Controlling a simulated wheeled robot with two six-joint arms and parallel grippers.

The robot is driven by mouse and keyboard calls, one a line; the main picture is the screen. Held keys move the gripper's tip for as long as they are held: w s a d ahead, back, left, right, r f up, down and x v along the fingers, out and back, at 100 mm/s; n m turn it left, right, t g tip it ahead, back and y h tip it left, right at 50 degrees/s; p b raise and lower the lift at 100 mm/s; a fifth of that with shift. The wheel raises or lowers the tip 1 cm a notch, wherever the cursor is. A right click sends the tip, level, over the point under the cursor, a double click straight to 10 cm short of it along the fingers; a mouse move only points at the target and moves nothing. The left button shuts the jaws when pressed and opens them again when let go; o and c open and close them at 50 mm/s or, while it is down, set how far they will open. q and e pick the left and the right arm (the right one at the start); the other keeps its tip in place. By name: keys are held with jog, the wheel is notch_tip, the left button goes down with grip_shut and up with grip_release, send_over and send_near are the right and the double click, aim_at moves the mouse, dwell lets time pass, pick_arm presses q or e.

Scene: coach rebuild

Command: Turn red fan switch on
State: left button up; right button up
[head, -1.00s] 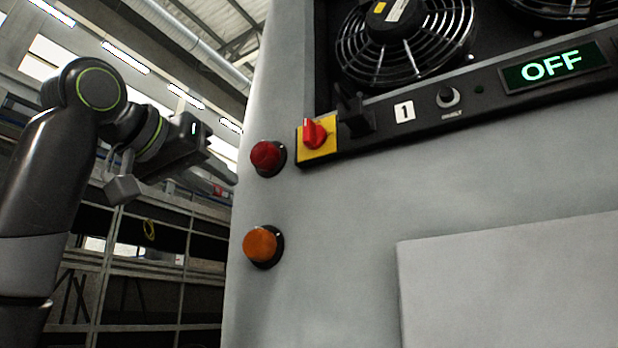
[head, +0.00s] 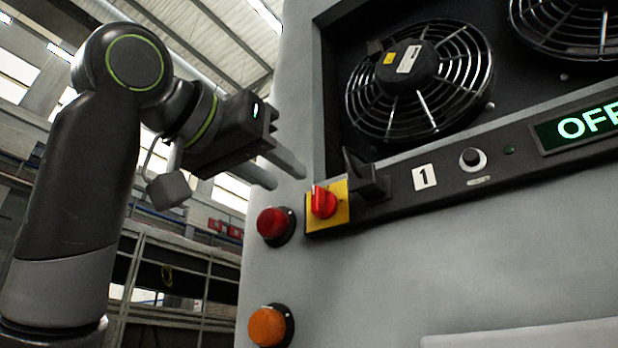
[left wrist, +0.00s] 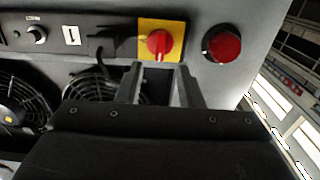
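The red fan switch (head: 323,201) is a red rotary knob on a yellow square plate (head: 342,190), at the left end of the black panel strip. My left gripper (head: 288,175) is open and empty, just up and left of the switch in the head view. In the left wrist view the knob (left wrist: 160,44) stands upright just beyond the gap between my two fingertips (left wrist: 160,72); I see no contact. The display (head: 585,125) shows green letters, "OFF" cut at the edge. My right gripper is in neither view.
A black bracket (head: 367,182) juts out right beside the yellow plate. A red button (head: 272,222) and an orange button (head: 267,326) sit on the grey cabinet below left. A small dial (head: 472,160) and a fan (head: 420,80) lie to the right.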

aim_at(313, 196)
pick_arm(q)
jog(key=p+x, duration=0.2)
jog(key=x, duration=0.3)
jog(key=shift+w+d+r+p, duration=0.15)
jog(key=shift+w+d+p, duration=0.1)
jog(key=shift+w+p, duration=0.1)
jog(key=shift+w+d, duration=0.4)
jog(key=shift+w, duration=0.15)
jog(key=shift+s+a, duration=0.1)
jog(key=shift+c, duration=0.3)
grip_shut()
